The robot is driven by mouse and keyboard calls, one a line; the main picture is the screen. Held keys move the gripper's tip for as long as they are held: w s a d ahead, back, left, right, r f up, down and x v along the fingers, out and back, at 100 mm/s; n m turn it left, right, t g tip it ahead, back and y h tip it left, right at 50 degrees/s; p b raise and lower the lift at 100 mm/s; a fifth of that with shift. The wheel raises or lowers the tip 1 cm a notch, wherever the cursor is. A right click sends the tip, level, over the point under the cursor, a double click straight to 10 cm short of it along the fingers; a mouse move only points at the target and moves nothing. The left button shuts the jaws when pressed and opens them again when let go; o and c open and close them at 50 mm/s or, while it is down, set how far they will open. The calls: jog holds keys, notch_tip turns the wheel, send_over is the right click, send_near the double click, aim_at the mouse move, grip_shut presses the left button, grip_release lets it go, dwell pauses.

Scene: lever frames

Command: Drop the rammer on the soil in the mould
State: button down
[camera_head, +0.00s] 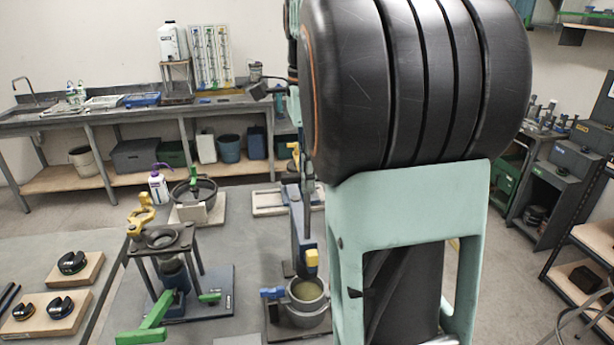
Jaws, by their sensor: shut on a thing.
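A round grey mould (308,312) stands at the lower middle, just left of my arm. Brownish-green soil (307,291) shows inside its open top. A blue clamp handle (272,293) sticks out at its left. A blue-grey upright (300,225) with a yellow block (312,258) at its lower end stands behind and above the mould. I cannot tell whether this upright is the rammer or its stand. My large black and mint arm fills the centre right and hides what is behind it. My gripper does not show clearly.
A dark stand with a yellow lever (142,213) and a green handle (143,335) is to the left. A dark pot (193,191) and a white bottle (158,187) stand behind it. Wooden blocks (75,268) with black weights lie at far left. Shelving (555,185) is at right.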

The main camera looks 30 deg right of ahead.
jog(key=shift+w+r, duration=0.15)
jog(key=shift+r, duration=0.2)
jog(key=c, duration=2)
grip_release()
jog(key=shift+o, duration=0.3)
jog(key=shift+f, duration=0.1)
notch_tip(320, 180, up, 12)
